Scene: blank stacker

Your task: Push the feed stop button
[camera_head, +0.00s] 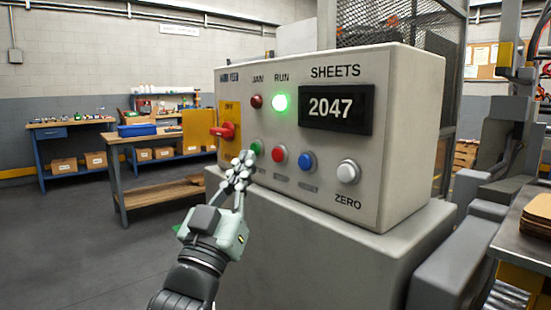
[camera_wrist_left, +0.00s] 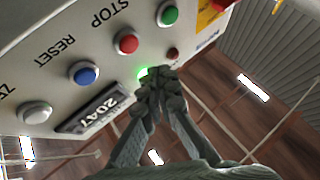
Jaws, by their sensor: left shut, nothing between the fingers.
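The red button (camera_head: 279,154) sits on the front of the grey control box, between the green button (camera_head: 256,147) and the blue button (camera_head: 306,161). In the left wrist view, the red button (camera_wrist_left: 126,41) has the word STOP beside it, upside down. My left gripper (camera_head: 242,164) is shut and empty, in front of the box's left part. Its fingertips appear left of the red button and just below the green one in the head view. In the wrist view the fingertips (camera_wrist_left: 157,84) overlap the lit green RUN lamp (camera_wrist_left: 143,74). Contact with the panel cannot be told. My right gripper is not in view.
A white ZERO button (camera_head: 347,172) is at the right, under the counter display (camera_head: 336,109) reading 2047. A red rotary switch (camera_head: 223,131) on a yellow plate is at the far left of the box. Open floor (camera_head: 80,245) lies to the left.

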